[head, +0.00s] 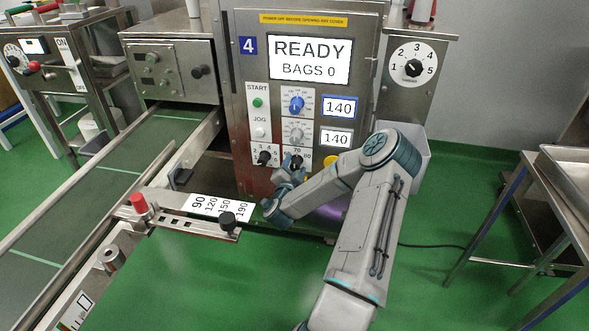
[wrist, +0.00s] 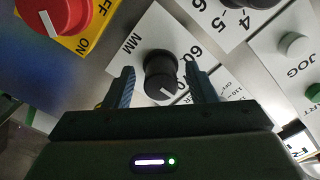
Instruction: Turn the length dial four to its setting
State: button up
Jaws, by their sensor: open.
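The length dial is a black knob (wrist: 160,75) on a white plate marked MM, and a white line shows on its face near the lower edge. My gripper (wrist: 158,70) is open, with one finger on each side of the knob; I cannot tell whether either finger touches it. In the head view the dial (head: 297,162) sits low on the panel of machine 4, below the number 70, partly hidden by my gripper (head: 290,170). The screen (head: 309,60) reads READY, BAGS 0. Most of the scale around the knob is hidden or cut off.
A red switch (wrist: 55,12) on a yellow plate is beside the dial. A black selector knob (head: 264,157) and the white JOG button (head: 259,132) are on the other side. A blue dial (head: 297,104) and a grey dial (head: 297,134) sit above. A metal rail with a black knob (head: 228,219) lies lower left.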

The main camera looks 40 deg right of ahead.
jog(key=shift+c, duration=0.3)
jog(key=c, duration=0.9)
jog(key=shift+n, duration=0.3)
jog(key=shift+w+a+r+n+p, duration=0.1)
jog(key=shift+n+p, duration=0.2)
jog(key=shift+n, duration=0.7)
jog(key=n, duration=0.2)
jog(key=shift+n, duration=0.4)
jog(key=n+b, duration=0.1)
jog(key=n, duration=0.2)
jog(key=shift+f+n+b, duration=0.2)
jog(key=shift+n+b, duration=0.6)
jog(key=shift+n, duration=0.9)
